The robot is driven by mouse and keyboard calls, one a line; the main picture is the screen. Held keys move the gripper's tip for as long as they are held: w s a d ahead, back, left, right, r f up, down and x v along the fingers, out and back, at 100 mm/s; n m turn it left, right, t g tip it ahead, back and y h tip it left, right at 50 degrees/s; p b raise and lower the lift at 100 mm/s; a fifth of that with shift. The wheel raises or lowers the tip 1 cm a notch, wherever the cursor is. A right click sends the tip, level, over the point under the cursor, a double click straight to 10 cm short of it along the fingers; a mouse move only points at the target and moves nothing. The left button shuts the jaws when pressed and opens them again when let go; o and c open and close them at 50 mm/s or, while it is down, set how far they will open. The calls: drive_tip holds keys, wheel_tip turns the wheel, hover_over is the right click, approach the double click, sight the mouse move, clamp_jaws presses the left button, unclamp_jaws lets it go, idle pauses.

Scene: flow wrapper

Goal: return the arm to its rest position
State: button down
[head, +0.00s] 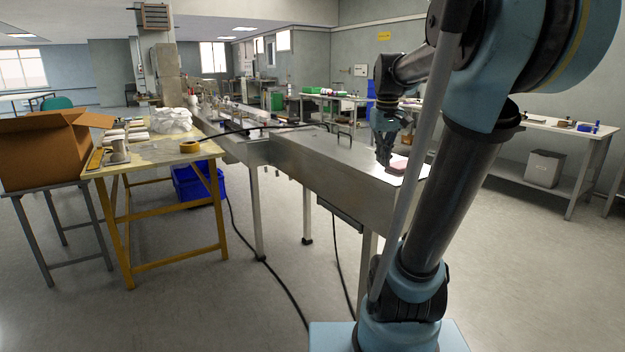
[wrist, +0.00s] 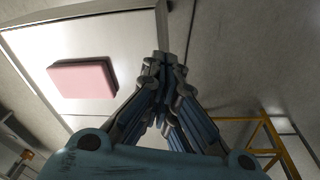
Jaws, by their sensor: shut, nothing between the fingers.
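My gripper (head: 384,160) points down over the near end of the long steel machine (head: 335,160). It also shows in the wrist view (wrist: 165,62), with its fingers shut together and nothing between them. A flat pink block (wrist: 83,79) lies on a white sheet (wrist: 103,106) on the machine top, beside the gripper and apart from it. In the head view the pink block (head: 398,163) is partly hidden behind the gripper. My arm rises on the right and bends over toward the machine.
A yellow-legged table (head: 150,158) with a tape roll and other items stands left, next to an open cardboard box (head: 45,150). Blue crates (head: 195,182) sit under it. Black cables (head: 270,270) lie on the floor. A bench (head: 560,130) stands at the right wall. The front left floor is clear.

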drive_tip(key=s+a+f+m, duration=0.2)
drive_tip(key=s+f, duration=1.8)
drive_tip(key=f, duration=0.2)
drive_tip(key=shift+s+a+t, duration=0.25)
drive_tip(key=shift+a+t, duration=0.05)
drive_tip(key=shift+a, duration=0.05)
